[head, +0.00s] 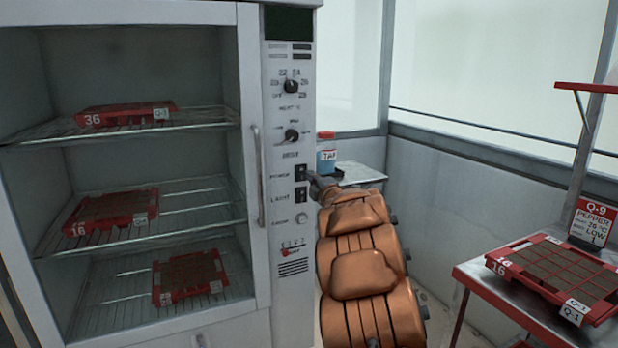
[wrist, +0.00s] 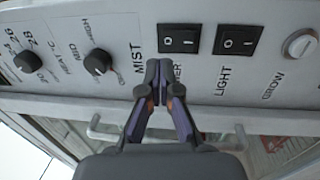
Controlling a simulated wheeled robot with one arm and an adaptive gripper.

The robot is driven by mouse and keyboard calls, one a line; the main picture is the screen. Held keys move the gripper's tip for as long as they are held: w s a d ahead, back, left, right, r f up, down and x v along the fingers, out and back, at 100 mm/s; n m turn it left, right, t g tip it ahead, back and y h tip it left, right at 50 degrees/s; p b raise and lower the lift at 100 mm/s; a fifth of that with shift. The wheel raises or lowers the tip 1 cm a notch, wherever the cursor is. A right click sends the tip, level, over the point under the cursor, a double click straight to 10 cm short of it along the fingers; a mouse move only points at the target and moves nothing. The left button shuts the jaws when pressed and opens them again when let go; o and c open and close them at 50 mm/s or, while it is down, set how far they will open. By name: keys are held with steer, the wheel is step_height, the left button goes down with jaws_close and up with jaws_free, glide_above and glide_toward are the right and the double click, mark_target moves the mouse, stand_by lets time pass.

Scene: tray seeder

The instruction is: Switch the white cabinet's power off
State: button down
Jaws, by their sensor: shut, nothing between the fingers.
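The white cabinet (head: 249,80) stands at the left with a control panel down its right side. The power switch (head: 301,172) is a black rocker on that panel, and it also shows in the wrist view (wrist: 178,39) with O and I marks. I cannot tell which side is pressed in. My gripper (wrist: 159,70) is shut and empty, its tips close to the panel just below the power switch in the wrist view, partly over the POWER label. Contact cannot be told. In the head view my gripper (head: 314,179) is mostly hidden by my arm, just right of the switch.
The light switch (wrist: 235,40) sits close beside the power switch, then a round grow button (wrist: 299,44). The heat knob (head: 291,86) and mist knob (head: 291,135) are above. Seed trays sit on the cabinet's wire shelves. A table (head: 486,283) with a red tray (head: 521,280) stands right.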

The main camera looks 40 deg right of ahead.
steer(key=s+a+r, duration=0.1)
steer(key=s+a, duration=0.1)
steer(key=s, duration=0.5)
steer(key=shift+s+a, duration=0.25)
steer(key=shift+r, duration=0.1)
stand_by(0.4)
